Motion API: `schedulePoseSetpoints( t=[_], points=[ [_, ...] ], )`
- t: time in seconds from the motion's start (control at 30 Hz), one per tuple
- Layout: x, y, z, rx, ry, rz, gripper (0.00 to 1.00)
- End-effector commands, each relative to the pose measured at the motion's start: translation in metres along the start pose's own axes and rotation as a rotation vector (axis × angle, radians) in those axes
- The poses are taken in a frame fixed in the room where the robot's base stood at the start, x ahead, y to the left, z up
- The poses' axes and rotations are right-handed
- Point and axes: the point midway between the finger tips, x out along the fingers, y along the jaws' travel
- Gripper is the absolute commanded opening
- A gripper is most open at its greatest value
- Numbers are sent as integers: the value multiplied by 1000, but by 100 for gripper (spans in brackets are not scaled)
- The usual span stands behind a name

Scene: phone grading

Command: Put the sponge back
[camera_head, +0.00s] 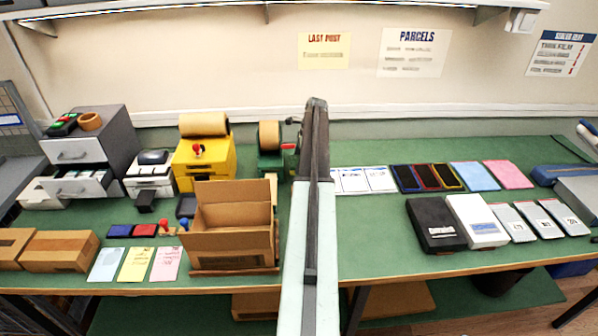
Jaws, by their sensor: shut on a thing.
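I cannot make out a sponge anywhere in the head view. My own arm rises through the middle of the picture and covers a strip of the bench. My gripper cannot be made out; the end of the arm is hidden or too small to tell. Whatever it holds is also hidden. A small round orange-brown dish or ring (90,121) sits on top of the grey drawer unit (110,133) at the left. I cannot tell what is inside it.
An open cardboard box (232,246) stands left of my arm on the green bench (385,240). Behind it are a yellow tape machine (205,163) and a green dispenser (271,164). Phone boxes (477,220), pouches and coloured mats (509,174) lie to the right.

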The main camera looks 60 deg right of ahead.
Motion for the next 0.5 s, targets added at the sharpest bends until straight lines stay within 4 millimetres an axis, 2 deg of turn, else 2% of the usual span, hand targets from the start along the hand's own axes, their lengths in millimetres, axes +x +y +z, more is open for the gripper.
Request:
schedulePoseSetpoints(
  t=[0.07, 0.3, 0.5],
  points=[
    [3, 0, -1, 0, 0, 0, 52],
    [40, -1, -12, 1, 0, 0, 52],
    [36, -4, -11, 1, 0, 0, 52]
  ],
)
